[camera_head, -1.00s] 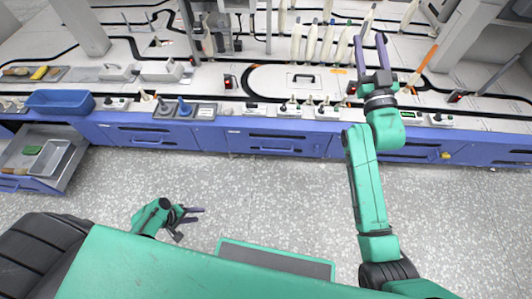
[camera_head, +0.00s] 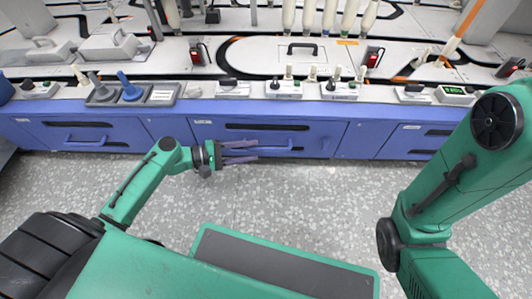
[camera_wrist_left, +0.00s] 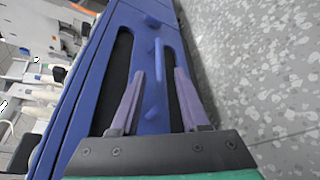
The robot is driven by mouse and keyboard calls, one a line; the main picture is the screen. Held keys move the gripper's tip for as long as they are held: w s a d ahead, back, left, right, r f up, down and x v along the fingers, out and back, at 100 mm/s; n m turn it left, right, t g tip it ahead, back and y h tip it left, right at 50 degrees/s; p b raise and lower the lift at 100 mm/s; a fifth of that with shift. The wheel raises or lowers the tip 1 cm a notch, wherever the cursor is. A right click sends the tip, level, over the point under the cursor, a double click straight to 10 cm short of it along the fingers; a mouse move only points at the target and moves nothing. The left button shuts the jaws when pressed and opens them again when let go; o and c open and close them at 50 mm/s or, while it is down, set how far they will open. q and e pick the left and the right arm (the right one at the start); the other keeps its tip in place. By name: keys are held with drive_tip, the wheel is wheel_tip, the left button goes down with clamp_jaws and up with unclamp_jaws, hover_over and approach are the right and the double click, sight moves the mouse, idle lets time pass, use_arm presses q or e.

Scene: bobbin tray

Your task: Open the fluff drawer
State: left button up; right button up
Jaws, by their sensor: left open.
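A long blue bench front holds several drawers. The middle blue drawer (camera_head: 330,138) is shut, with a dark slot along its top and a blue bar handle (camera_head: 292,147). I cannot read which drawer is labelled fluff. My left gripper (camera_head: 252,151) is open in front of this drawer, its purple fingers pointing right along the front at the handle's left end. In the left wrist view the handle (camera_wrist_left: 158,62) appears between the two open fingers (camera_wrist_left: 160,80), which are not closed on it. My right gripper is out of view.
Shut blue drawers flank it at left (camera_head: 85,136) and right (camera_head: 400,143). Switch boxes (camera_head: 283,89) and a tray with grey and blue cones (camera_head: 130,93) line the bench edge. Speckled floor (camera_head: 310,200) is clear in front.

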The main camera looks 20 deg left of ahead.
sight(265, 148)
use_arm(q)
drive_tip(key=b+x, duration=0.1)
drive_tip(key=x, duration=0.4)
drive_tip(key=shift+w+d+b, duration=0.2)
drive_tip(key=shift+w+b, duration=0.05)
drive_tip(key=shift+b, duration=0.05)
drive_tip(key=shift+f, duration=0.1)
clamp_jaws()
idle(0.9)
